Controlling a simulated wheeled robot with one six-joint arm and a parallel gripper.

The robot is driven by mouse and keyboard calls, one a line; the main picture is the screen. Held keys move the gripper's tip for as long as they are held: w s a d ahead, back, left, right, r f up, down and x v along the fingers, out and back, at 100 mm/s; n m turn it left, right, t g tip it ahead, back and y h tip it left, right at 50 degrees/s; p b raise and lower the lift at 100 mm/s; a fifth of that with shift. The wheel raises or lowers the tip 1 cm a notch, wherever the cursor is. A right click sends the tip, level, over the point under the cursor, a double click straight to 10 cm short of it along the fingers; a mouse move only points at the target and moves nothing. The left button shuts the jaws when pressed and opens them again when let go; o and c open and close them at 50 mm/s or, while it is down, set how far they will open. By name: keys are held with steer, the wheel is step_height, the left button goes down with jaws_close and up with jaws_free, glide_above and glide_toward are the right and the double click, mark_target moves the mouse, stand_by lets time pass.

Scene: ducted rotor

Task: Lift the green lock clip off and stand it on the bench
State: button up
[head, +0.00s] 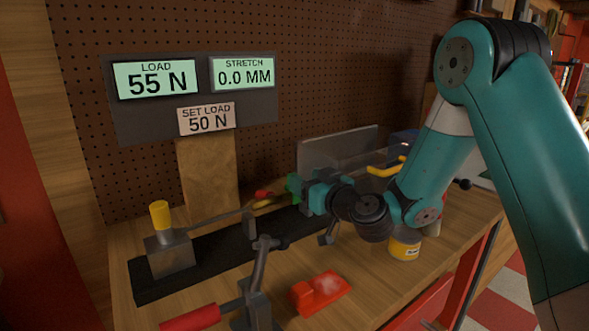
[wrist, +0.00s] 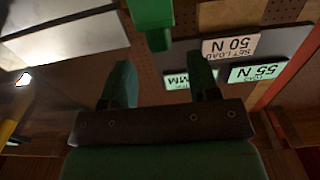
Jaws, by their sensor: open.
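The green lock clip (head: 293,185) shows as a small bright green piece at the far side of the bench, partly hidden by my gripper (head: 307,193). In the wrist view, the green clip (wrist: 152,22) hangs in at the top edge, cut off by the frame. My gripper (wrist: 161,66) is open there, its two dark green fingers apart with nothing between them. The clip lies beyond the fingertips, roughly in line with the gap. I cannot tell what the clip is seated on. The wooden bench (head: 375,290) has bare surface at the front.
A display panel reads load 55 N, stretch 0.0 mm (head: 242,73), set load 50 N. A black base (head: 210,262) carries a metal block with a yellow knob (head: 160,214). A red-handled clamp (head: 190,318), a red block (head: 320,292) and a yellow can (head: 404,248) stand nearer.

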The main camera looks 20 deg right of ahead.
steer(key=p+x, duration=0.6)
steer(key=p, duration=0.2)
steer(key=shift+w+a+f+p, duration=0.2)
steer(key=shift+w+f+p, duration=0.15)
steer(key=shift+w+p, duration=0.15)
steer(key=shift+s, duration=0.1)
steer(key=shift+c, duration=0.4)
steer(key=c, duration=0.9)
